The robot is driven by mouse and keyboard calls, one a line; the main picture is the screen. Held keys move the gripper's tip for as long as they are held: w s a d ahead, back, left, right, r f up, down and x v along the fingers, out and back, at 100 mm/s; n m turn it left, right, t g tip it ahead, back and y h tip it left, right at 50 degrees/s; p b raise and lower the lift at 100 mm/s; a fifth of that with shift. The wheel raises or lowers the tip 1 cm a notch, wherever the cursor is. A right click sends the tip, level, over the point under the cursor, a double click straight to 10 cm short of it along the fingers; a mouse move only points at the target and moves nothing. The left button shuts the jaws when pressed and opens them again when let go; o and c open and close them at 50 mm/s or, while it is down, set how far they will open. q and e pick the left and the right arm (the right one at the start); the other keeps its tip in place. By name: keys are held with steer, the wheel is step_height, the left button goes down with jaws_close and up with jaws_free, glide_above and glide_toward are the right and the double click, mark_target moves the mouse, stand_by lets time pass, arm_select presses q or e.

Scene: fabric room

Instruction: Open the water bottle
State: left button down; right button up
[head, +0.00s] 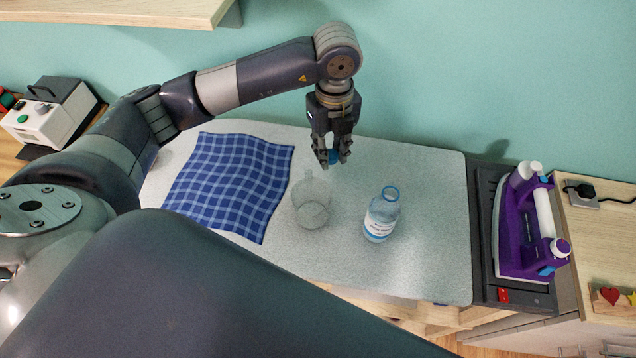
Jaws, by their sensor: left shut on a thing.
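The water bottle (381,217) stands upright on the pale ironing board (440,200). It is clear, with a white and blue label and a blue ring at its neck. Its mouth looks uncapped. My left gripper (332,160) is above the board, up and to the left of the bottle and apart from it. It points down and is shut on a small blue cap (333,156), partly hidden by the fingers. My right gripper is out of view.
A clear glass mug (311,204) stands left of the bottle, below my left gripper. A blue checked cloth (228,180) lies further left. A purple iron (520,225) rests on a dark stand at right. The board right of the bottle is clear.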

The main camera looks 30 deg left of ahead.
arm_select(q)
steer(key=shift+f+n, duration=0.15)
steer(key=shift+n, duration=0.25)
steer(key=shift+f, duration=0.35)
steer(key=p, duration=0.2)
glide_above(330, 177)
steer(key=s, duration=0.2)
steer(key=f, duration=0.5)
steer(key=shift+d+f, duration=0.1)
steer(key=shift+d, duration=0.2)
step_height(330, 177, down, 4)
steer(key=shift+f+p, duration=0.1)
steer(key=shift+p, duration=0.3)
steer(key=c, duration=1.3)
jaws_free()
steer(key=shift+f, duration=0.1)
steer(key=shift+c, duration=0.2)
